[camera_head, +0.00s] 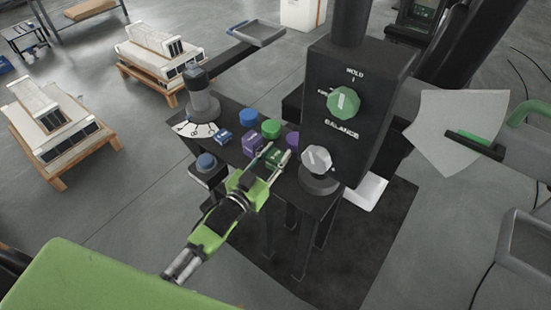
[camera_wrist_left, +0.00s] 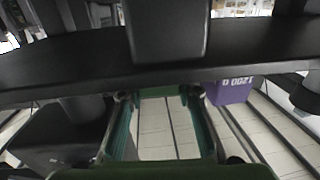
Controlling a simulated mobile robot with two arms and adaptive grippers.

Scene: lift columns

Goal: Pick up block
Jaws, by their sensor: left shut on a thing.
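A green block (camera_head: 273,159) is between the fingers of my left gripper (camera_head: 277,154) at the front of a black stand. The gripper is shut on it, and the fingers hide part of it. In the left wrist view, the green block (camera_wrist_left: 160,91) shows between the fingertips (camera_wrist_left: 160,97). A purple block (camera_head: 252,143) stands just left of the gripper; its printed face also shows in the left wrist view (camera_wrist_left: 230,92). A small blue block (camera_head: 222,138) lies farther left. I cannot make out my right gripper.
Blue (camera_head: 249,116), green (camera_head: 271,127) and purple (camera_head: 292,140) round pieces stand behind the blocks. A round dial (camera_head: 195,130) is at left.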

